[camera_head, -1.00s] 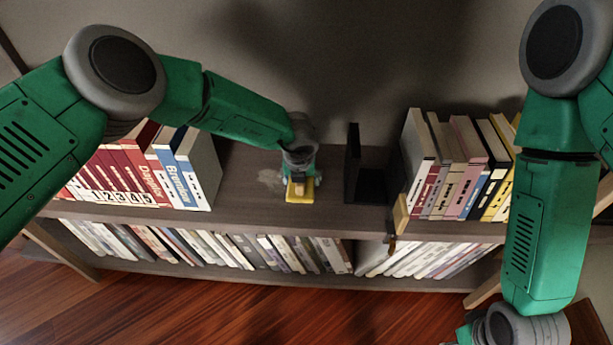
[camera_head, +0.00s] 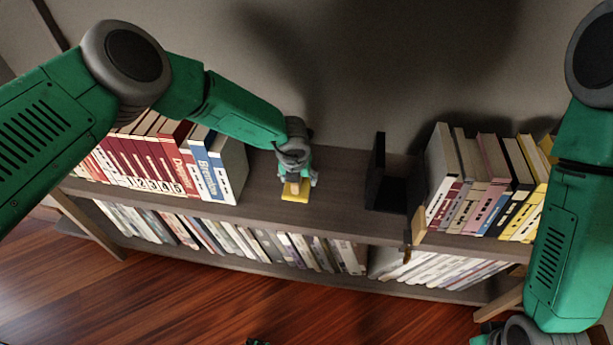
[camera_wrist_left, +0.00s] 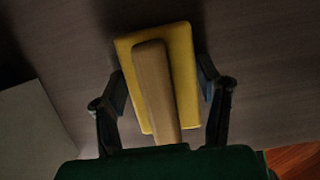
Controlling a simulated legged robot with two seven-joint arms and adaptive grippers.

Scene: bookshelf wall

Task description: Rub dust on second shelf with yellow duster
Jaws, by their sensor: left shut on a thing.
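The yellow duster (camera_head: 295,195) is a flat yellow pad with a tan handle, on the upper visible shelf board (camera_head: 335,213), between the left books and the black bookend. My left gripper (camera_head: 296,180) is shut on its handle. In the left wrist view the pad (camera_wrist_left: 183,75) lies flat over the brown board, apparently touching it, with the gripper fingers (camera_wrist_left: 163,95) on both sides of the handle. I see no clear dust patch now; the arm and duster cover part of the board.
Red and blue books (camera_head: 155,165) stand left of the duster; a pale block edge (camera_wrist_left: 35,130) is left in the wrist view. A black bookend (camera_head: 385,185), a wooden-handled item (camera_head: 416,228) and more books (camera_head: 480,185) are at right. A lower row of books (camera_head: 230,235) sits below.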

